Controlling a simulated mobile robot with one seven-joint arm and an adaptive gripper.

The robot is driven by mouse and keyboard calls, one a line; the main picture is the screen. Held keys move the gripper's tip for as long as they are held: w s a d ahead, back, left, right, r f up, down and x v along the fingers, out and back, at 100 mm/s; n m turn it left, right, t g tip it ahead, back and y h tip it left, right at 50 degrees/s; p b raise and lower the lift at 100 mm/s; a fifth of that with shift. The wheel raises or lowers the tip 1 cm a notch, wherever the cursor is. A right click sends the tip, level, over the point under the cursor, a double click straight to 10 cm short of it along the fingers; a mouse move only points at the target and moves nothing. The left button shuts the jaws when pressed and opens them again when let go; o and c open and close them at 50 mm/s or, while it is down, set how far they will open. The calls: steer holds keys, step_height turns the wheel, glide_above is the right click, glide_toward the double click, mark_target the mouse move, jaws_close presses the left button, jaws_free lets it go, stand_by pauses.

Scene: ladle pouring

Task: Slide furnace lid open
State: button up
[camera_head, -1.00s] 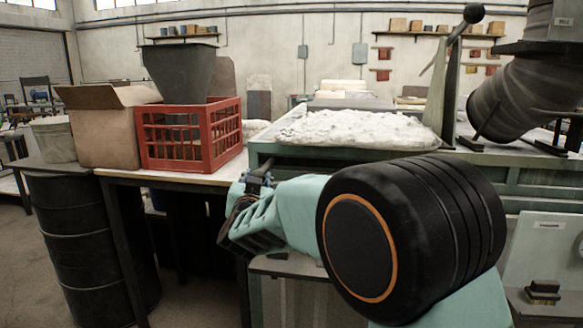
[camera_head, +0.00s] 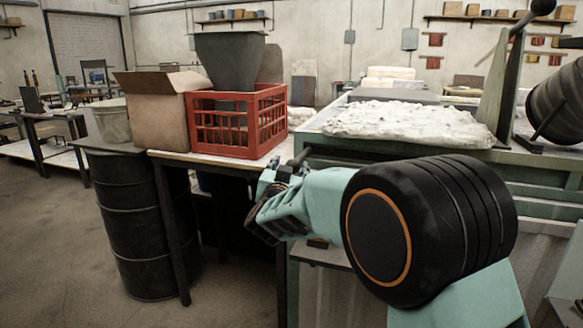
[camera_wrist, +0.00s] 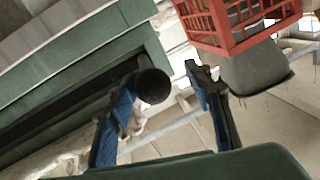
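The furnace (camera_head: 330,142) is a green metal body with a lumpy white layer (camera_head: 410,122) on top. I cannot clearly tell the lid apart from the body. A dark rod handle (camera_head: 299,158) sticks out at the furnace's left edge. In the wrist view its round dark end (camera_wrist: 153,86) shows beside the green furnace edge (camera_wrist: 95,55). My gripper (camera_head: 276,172) is at this handle. In the wrist view my gripper (camera_wrist: 165,95) has its two blue fingers apart, with the handle end between them, nearer the left finger. A clear gap shows on the right.
A black drum (camera_head: 150,225) stands below left. A dark cylindrical vessel (camera_head: 556,100) is at the right. Open floor lies left.

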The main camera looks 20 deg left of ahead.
steer(key=shift+d, duration=0.1)
steer(key=v, duration=1.2)
